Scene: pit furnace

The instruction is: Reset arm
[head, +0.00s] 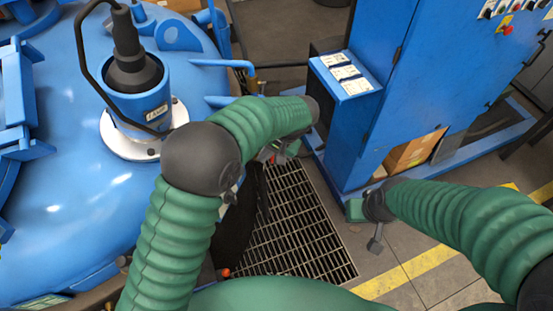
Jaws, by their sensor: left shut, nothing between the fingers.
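My left arm comes up from the bottom left in a green ribbed sleeve, bends at a dark elbow, and its forearm reaches right above the floor grate. My left gripper (272,155) shows small and partly hidden just below the forearm, over the top of the grate. It is shut and holds nothing. My right arm comes in from the right edge and ends in view at a dark joint with a small grey lever; no right fingers can be made out.
A large blue furnace vessel (70,205) with a capped cylinder (140,105) fills the left. A blue cabinet (425,90) with a labelled box (345,75) and a cardboard box (412,152) stands right. A metal floor grate (295,225) and yellow floor line (430,262) lie between.

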